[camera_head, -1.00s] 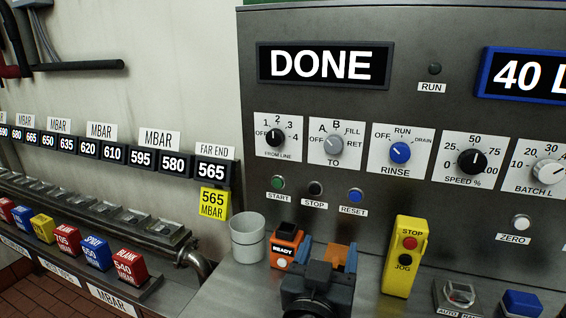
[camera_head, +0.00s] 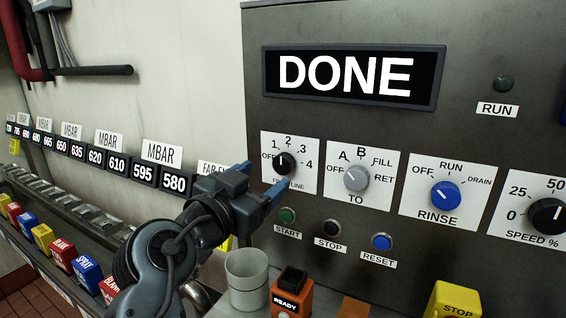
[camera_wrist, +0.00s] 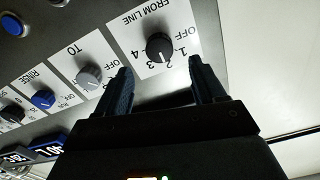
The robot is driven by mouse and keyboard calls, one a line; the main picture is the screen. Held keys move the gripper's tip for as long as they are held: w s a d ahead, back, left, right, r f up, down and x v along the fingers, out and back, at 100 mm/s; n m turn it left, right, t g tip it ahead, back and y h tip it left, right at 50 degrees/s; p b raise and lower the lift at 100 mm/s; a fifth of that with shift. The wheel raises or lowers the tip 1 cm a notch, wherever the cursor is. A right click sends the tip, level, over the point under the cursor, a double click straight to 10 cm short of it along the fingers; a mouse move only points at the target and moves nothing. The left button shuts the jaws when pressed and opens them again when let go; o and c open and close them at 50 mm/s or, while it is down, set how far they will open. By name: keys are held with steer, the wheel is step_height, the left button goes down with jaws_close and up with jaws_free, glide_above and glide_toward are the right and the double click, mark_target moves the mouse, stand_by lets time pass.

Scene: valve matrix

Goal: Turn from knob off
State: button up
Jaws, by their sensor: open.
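The FROM LINE knob (camera_head: 283,163) is a small black knob on a white label plate, with OFF at its left and 1 to 4 around it. Its white mark points roughly up, away from OFF; I cannot tell exactly which number it meets. My gripper (camera_head: 268,182) is just in front of and below this knob, with its blue fingers apart and empty. In the wrist view the knob (camera_wrist: 159,47) appears upside down beyond the gap between the open fingertips (camera_wrist: 160,68). I see no contact.
The grey TO knob (camera_head: 356,178) and blue RINSE knob (camera_head: 445,195) sit to the right. START (camera_head: 288,215), STOP (camera_head: 331,227) and RESET (camera_head: 381,241) buttons are below. A grey cup (camera_head: 247,280) and orange READY box (camera_head: 290,293) stand under the panel. The display (camera_head: 350,76) reads DONE.

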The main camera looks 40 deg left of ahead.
mark_target(281, 166)
steer(key=p+x, duration=0.1)
steer(key=x, duration=0.5)
steer(key=shift+w, duration=0.3)
steer(key=shift+c, duration=0.4)
steer(key=c, duration=1)
steer(key=shift+f, duration=0.1)
